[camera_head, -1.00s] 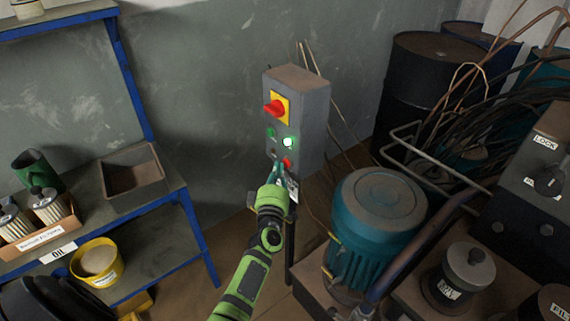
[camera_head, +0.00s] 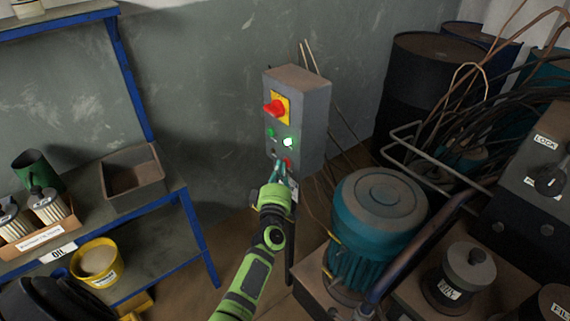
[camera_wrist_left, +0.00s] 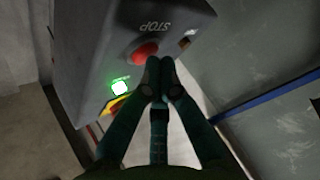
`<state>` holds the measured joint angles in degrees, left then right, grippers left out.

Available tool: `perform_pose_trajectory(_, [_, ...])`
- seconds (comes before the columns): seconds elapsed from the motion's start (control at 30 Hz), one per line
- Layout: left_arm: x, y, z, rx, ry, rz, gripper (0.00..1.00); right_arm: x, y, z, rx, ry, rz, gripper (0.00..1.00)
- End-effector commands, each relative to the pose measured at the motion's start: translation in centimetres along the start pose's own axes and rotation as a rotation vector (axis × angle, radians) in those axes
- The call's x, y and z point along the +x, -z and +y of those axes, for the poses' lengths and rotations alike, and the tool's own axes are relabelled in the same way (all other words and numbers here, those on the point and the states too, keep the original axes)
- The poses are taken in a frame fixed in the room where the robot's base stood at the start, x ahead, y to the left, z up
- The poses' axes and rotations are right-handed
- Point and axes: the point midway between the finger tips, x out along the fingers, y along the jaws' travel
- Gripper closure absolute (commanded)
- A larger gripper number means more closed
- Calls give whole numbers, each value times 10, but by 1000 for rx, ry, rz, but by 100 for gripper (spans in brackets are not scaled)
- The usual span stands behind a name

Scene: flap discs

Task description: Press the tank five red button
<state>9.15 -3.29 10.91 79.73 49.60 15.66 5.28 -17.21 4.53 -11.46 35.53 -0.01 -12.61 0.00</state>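A grey control box (camera_head: 300,120) stands before the wall. Its red button (camera_head: 288,162) is low on the front; in the left wrist view this red button (camera_wrist_left: 143,52) sits beside the upside-down word STOP. My left gripper (camera_head: 279,170) is at the lower front of the box. In the left wrist view its fingertips (camera_wrist_left: 159,70) are together, with nothing seen between them, right beside the red button. I cannot tell whether they touch it. No tank number is readable. My right gripper is not in view.
Above the red button are a lit green button (camera_head: 288,142) and a red knob (camera_head: 274,108) on a yellow plate. A teal motor (camera_head: 375,215) stands right of the arm. A blue-framed shelf (camera_head: 195,235) is at left. Dark drums (camera_head: 425,90) and loose cables are at right.

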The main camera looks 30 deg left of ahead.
Motion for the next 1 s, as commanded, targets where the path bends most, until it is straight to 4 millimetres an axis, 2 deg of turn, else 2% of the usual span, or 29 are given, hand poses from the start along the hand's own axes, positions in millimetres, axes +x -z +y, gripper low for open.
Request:
perform_pose_trajectory(0.5, [2, -1, 2, -1, -3, 0, 100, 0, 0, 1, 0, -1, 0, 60])
perform_pose_trajectory(1.0, [-10, 10, -3, 0, -2, 0, 100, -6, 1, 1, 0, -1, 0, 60])
